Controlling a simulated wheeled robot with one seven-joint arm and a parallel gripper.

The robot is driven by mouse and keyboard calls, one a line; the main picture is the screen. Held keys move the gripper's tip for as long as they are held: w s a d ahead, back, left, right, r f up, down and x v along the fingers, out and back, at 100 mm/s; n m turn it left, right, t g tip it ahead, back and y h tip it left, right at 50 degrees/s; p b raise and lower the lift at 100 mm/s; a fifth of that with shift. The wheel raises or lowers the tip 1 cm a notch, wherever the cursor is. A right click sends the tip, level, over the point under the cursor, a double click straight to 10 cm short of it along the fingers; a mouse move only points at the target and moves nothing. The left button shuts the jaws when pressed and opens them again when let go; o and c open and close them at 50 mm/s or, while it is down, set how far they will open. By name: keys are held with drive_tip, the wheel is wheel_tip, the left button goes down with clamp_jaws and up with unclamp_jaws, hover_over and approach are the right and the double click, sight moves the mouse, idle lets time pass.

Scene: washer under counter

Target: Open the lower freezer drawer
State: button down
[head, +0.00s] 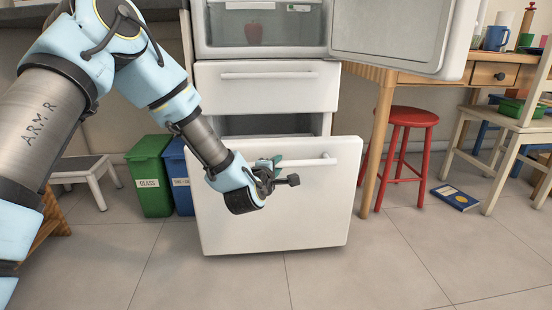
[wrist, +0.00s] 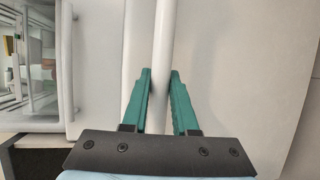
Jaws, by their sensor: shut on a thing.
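The white lower freezer drawer (head: 300,220) stands pulled out from the fridge body, with a dark gap behind its front panel. Its horizontal bar handle (head: 312,161) runs near the top of the panel. My gripper (head: 277,161) is at the left part of this handle. In the wrist view, the green fingers of my gripper (wrist: 160,76) lie on both sides of the white handle bar (wrist: 162,40), shut on it. The inside of the drawer is mostly hidden in the head view.
The upper drawer (head: 268,95) is shut. The fridge door (head: 400,38) above hangs open to the right. Green (head: 150,178) and blue (head: 180,178) bins stand left of the drawer, a red stool (head: 408,118) right. The floor in front is clear.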

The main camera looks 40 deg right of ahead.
drive_tip(key=shift+s+a, duration=0.5)
drive_tip(key=c, duration=0.7)
unclamp_jaws()
drive_tip(key=p+v, duration=0.3)
drive_tip(key=v, duration=0.7)
drive_tip(key=shift+s+a+r, duration=0.15)
drive_tip(key=shift+a, duration=0.15)
